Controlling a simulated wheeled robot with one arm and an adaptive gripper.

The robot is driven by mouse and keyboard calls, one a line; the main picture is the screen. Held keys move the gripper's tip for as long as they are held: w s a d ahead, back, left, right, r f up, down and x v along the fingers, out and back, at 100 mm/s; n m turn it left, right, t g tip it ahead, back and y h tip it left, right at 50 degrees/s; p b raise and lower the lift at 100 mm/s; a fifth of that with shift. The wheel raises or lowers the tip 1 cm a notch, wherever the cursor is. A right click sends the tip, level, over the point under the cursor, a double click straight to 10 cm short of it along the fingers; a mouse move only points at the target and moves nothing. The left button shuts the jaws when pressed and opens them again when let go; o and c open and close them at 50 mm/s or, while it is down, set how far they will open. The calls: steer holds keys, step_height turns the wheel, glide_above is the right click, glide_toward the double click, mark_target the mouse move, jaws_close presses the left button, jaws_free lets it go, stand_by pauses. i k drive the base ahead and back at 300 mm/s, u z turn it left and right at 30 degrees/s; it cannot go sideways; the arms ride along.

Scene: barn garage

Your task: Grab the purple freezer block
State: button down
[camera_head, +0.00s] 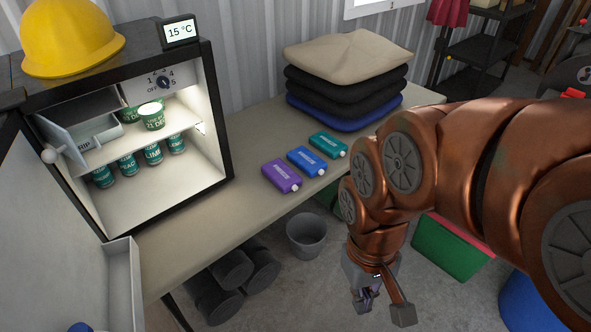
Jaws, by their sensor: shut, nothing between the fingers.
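The purple freezer block (281,176) lies flat on the workbench (190,222), near its front edge and to the right of the open fridge. A blue block (307,161) and a teal block (328,144) lie in a row behind it to the right. My gripper (384,306) hangs low in front of the bench, to the right of and nearer than the purple block, apart from it. It is shut and empty. My copper arm covers the right part of the view, including part of the bench's right side.
An open lit mini fridge (222,120) stands at left with several cans and a tub inside. A yellow hard hat (70,38) sits on top. Folded cushions (345,55) are stacked at the bench's back. A grey bucket (307,236) and a green crate (450,250) stand on the floor.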

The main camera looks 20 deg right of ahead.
mark_target(286, 180)
steer(key=u, duration=0.7)
steer(key=i, duration=0.8)
steer(key=u, duration=0.2)
